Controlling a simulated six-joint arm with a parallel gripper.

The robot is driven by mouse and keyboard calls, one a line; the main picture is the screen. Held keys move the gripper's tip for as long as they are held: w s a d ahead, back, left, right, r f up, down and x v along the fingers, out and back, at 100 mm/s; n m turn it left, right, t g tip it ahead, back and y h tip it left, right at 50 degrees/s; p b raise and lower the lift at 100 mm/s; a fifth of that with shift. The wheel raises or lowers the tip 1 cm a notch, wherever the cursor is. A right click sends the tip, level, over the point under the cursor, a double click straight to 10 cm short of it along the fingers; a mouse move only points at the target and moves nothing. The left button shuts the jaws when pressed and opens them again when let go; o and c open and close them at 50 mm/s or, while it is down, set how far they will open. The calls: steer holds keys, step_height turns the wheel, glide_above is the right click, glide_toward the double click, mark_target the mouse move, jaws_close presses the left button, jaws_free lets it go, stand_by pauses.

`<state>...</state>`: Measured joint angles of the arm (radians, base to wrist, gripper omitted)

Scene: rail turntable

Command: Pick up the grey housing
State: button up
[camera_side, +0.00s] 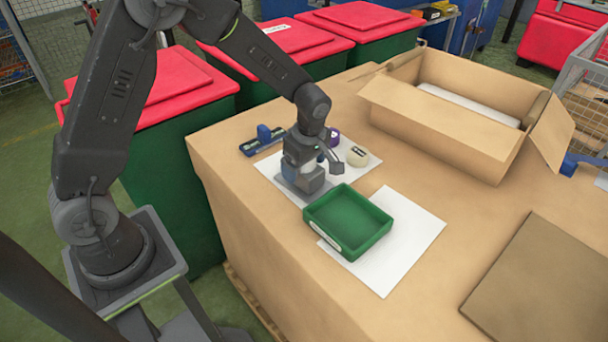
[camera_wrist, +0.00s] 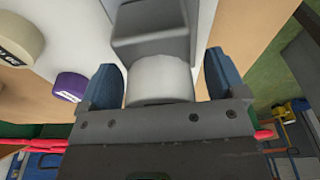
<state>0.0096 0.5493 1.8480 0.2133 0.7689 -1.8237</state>
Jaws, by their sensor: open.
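The grey housing (camera_side: 299,183) stands on a white sheet (camera_side: 268,168) on the cardboard-coloured work surface, behind the green tray. My gripper (camera_side: 307,153) is low over it and hides part of it. In the wrist view the grey housing (camera_wrist: 152,40) shows a blocky grey body with a pale round part. My gripper (camera_wrist: 160,80) is open there, with one blue fingertip on each side of the pale part. A small gap shows at the right finger. Whether the left finger touches is unclear.
The green tray (camera_side: 349,245) is close in front, on another white sheet (camera_side: 412,230). A cream roll (camera_side: 357,156) and a purple roll (camera_side: 333,138) lie right of my gripper. A dark rail with a blue part (camera_side: 262,139) lies behind left. An open carton (camera_side: 440,133) is back right.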

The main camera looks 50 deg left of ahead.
steer(key=shift+c, duration=0.4)
steer(key=c, duration=1.2)
steer(key=shift+c, duration=0.4)
steer(key=shift+r, duration=0.15)
